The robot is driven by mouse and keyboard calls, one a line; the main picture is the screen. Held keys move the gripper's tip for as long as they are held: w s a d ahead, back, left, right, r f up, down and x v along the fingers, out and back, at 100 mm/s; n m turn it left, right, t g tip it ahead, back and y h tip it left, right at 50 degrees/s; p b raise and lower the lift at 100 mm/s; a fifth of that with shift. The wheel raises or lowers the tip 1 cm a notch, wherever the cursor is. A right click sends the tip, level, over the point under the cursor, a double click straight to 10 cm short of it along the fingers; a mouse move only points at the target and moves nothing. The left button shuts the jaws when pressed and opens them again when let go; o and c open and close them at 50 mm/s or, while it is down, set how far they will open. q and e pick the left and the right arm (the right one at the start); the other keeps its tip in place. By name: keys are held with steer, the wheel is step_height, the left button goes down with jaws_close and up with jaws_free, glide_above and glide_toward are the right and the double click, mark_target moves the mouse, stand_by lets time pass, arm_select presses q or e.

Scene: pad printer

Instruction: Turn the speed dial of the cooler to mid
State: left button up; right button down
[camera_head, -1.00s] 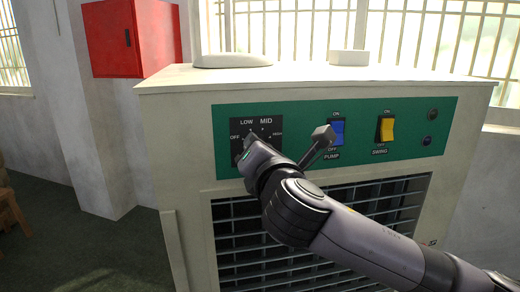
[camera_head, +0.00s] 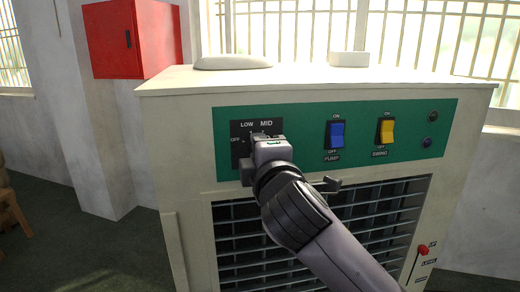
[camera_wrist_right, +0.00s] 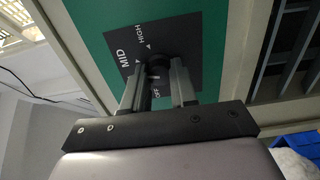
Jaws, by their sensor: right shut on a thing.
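The cooler (camera_head: 190,140) is a cream box with a green control panel (camera_head: 310,118) across its upper front. The black speed-dial plate (camera_head: 243,130) at the panel's left shows OFF, LOW and MID in the head view; HIGH is hidden there behind my right gripper (camera_head: 262,142). In the right wrist view the round black dial knob (camera_wrist_right: 157,67) sits between the two fingers of my right gripper (camera_wrist_right: 158,80), which is shut on it. MID and HIGH show beside the knob there. Which mark the knob points at cannot be told. My left gripper is not in view.
The blue pump switch (camera_head: 337,134) and yellow swing switch (camera_head: 386,131) are to the right of the dial. A red-knobbed lever (camera_head: 423,250) is at the lower right. A grille (camera_head: 385,215) lies below the panel. A red box (camera_head: 130,38) hangs on the wall.

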steer(key=shift+m, duration=1.1)
steer(key=c, duration=0.9)
jaws_free()
steer(key=shift+s, duration=0.1)
steer(key=shift+b+v, duration=0.7)
steer(key=shift+v, duration=2.85)
